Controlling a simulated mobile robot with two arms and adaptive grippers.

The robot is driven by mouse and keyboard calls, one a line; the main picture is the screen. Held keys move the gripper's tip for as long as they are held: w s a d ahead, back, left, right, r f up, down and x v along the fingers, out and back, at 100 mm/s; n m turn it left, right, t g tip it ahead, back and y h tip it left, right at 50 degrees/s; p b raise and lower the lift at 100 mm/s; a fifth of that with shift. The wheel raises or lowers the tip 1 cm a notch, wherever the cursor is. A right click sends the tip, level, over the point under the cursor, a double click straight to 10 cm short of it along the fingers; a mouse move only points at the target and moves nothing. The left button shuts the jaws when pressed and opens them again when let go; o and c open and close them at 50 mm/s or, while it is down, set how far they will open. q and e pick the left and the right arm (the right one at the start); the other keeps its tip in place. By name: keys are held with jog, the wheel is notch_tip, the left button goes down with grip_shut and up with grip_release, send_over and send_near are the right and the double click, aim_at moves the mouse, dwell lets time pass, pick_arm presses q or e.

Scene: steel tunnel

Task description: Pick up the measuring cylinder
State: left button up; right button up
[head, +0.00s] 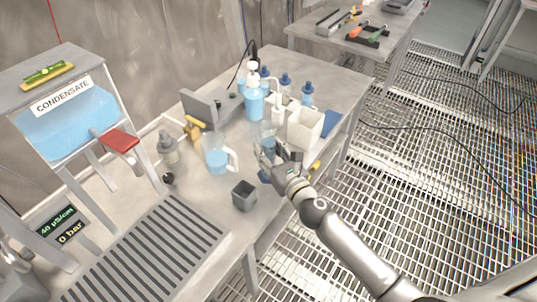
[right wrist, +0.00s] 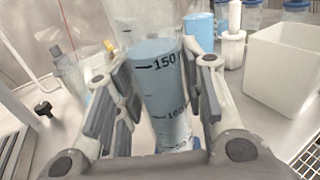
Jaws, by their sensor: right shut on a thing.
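The measuring cylinder (right wrist: 165,100) is clear with dark marks, 150 and 100 among them, and holds pale blue liquid up to near the 150 mark. In the right wrist view it stands between the two finger pads of my right gripper (right wrist: 166,82), which is shut on it. In the head view the cylinder (head: 268,132) is partly hidden by my right gripper (head: 268,150), near the bench's right edge. A blue base shows below the fingers. I cannot tell whether it is clear of the bench. My left gripper is not in view.
A jug of blue liquid (head: 216,158) stands left of the cylinder and a white open box (head: 304,130) to its right. Several blue-capped bottles stand behind. A small grey cup (head: 244,196) is in front. The bench's (head: 205,192) right edge is close to my right arm.

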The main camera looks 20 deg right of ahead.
aim_at(273, 145)
jog(key=shift+r, duration=0.1)
jog(key=shift+r, duration=0.45)
notch_tip(273, 145, up, 3)
jog(key=shift+p, duration=0.95)
jog(key=s+a+r+p, duration=0.1)
jog(key=s+a+r, duration=0.5)
jog(key=s+r, duration=0.3)
jog(key=s, duration=0.3)
jog(key=shift+s, duration=0.3)
